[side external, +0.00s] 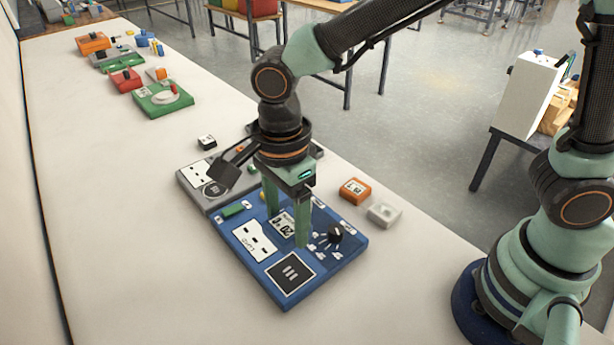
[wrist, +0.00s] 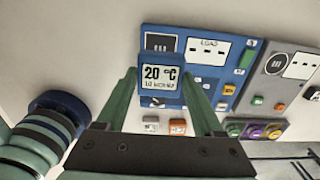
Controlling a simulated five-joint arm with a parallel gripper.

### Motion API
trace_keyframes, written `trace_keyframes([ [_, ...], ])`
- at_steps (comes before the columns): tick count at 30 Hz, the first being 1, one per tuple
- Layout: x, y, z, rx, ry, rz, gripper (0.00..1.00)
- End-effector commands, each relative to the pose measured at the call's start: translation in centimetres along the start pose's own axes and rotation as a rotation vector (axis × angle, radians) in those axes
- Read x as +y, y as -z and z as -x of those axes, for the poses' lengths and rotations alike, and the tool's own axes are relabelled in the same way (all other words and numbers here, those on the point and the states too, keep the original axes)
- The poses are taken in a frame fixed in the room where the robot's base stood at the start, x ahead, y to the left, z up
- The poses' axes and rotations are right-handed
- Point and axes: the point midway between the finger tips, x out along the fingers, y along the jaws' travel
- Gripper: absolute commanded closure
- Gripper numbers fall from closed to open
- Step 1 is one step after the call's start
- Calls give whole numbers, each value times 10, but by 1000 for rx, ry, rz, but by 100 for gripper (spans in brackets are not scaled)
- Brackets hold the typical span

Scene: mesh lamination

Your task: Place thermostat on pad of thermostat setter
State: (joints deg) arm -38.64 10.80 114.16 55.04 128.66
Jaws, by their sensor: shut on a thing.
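The thermostat (side external: 283,224) is a small blue block with a white display reading 20 °C. My gripper (side external: 287,231) is shut on it, one green finger at each side. It also shows between the fingertips in the wrist view (wrist: 160,76). They are over the middle of a blue panel (side external: 322,272), apparently the thermostat setter, with a LOAD plate and a black knob. Its pad (side external: 290,272), a black square with three pale bars, lies at the near corner, clear of the gripper. In the wrist view the pad (wrist: 160,42) shows just beyond the thermostat. The height above the panel is unclear.
An orange block (side external: 354,190) and a pale grey block (side external: 384,214) lie to the right. The near left of the bench (side external: 150,270) is clear.

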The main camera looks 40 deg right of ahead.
Motion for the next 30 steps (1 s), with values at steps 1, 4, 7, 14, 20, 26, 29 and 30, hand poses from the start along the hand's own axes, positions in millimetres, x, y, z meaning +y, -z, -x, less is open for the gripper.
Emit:
trace_keyframes([
  [1,1,1,-14,4,-5,0,91],
  [4,1,1,-37,4,-6,0,91],
  [7,1,1,-53,3,-3,0,91],
  [14,0,0,-71,1,-1,0,91],
  [20,0,1,-98,2,-2,0,91],
  [26,0,0,-105,-1,1,0,91],
  [29,0,0,-104,-1,1,0,91],
  [30,0,0,-104,-1,1,0,91],
])
